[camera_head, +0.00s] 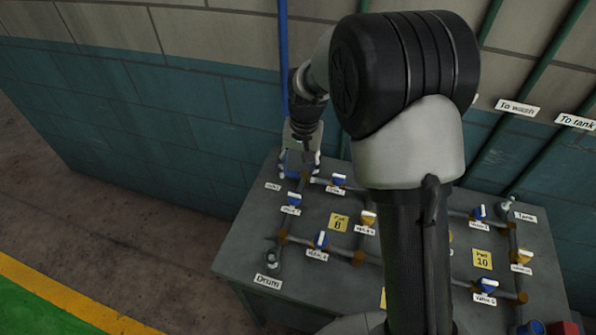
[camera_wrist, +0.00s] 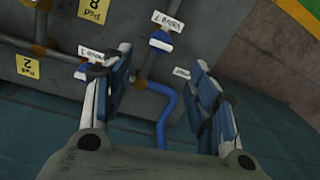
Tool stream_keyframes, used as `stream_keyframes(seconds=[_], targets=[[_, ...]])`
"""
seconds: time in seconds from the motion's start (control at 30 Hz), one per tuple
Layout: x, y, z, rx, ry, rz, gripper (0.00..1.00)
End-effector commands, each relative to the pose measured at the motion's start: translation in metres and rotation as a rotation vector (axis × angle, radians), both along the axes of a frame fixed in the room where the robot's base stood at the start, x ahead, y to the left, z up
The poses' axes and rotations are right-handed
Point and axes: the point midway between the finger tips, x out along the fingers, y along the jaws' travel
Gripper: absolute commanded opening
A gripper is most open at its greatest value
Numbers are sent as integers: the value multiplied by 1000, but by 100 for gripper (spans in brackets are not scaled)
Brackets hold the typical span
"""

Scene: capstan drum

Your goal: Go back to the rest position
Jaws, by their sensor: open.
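My gripper (camera_head: 300,163) is at the back left corner of the grey valve table (camera_head: 240,245), by the wall, with its fingers pointing down. My own arm covers the middle of the table in the head view. In the wrist view my gripper (camera_wrist: 162,68) is open, with its two blue-padded fingers apart. A valve with a blue and white handle (camera_wrist: 160,42) shows beyond the gap. A bent blue pipe (camera_wrist: 166,110) shows between the fingers. No object is seen held between the pads.
Several blue- and yellow-handled valves sit on the table, including a blue one (camera_head: 294,199) near the gripper and a yellow one (camera_head: 524,257) at right. A vertical blue pipe (camera_head: 284,50) runs up the wall behind. The floor (camera_head: 120,250) at left is clear.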

Motion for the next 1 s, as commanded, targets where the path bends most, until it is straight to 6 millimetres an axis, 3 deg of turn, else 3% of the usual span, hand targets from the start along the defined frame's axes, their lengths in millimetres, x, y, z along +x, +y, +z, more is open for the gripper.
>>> stream_keyframes(seconds=[0.4, 0.57, 0.67, 0.8, 1.0], targets=[[0, 0, 1, 1, -2, 0, 54], [-9, -7, 27, 0, -31, 12, 54], [-27, -17, 61, -2, -69, 27, 54], [-69, -35, 111, -12, -131, 59, 54], [-138, -58, 158, -36, -219, 102, 54]])
